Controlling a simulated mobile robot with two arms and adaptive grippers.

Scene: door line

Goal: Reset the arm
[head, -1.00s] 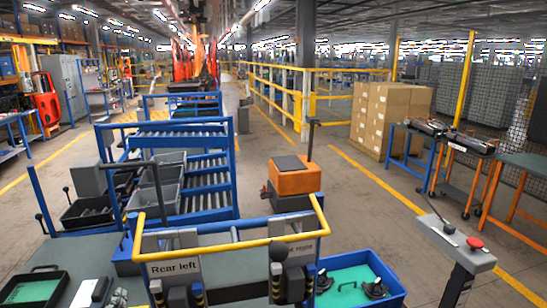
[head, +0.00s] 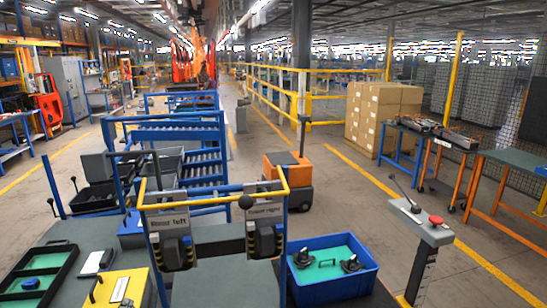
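Neither of my grippers shows in the head view, and no arm of mine can be made out. Whether they hold anything is hidden. A grey control post (head: 420,232) stands at the right, with a red button (head: 436,219) and a tilted black lever (head: 403,191) on its top. In front of me a rack with a yellow top bar (head: 213,202) carries a sign that reads "Rear left" (head: 168,222) and a second blurred sign (head: 264,212). Black and yellow latch-like parts (head: 178,252) hang below the signs. A dark ball knob (head: 245,202) stands between them.
A blue bin with a green bottom (head: 330,290) holds two black parts with knobs. A black tray with a green inset (head: 36,272) and a yellow block (head: 118,289) lie at the lower left. An orange cart (head: 288,178) stands beyond. Open floor lies between the bin and post.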

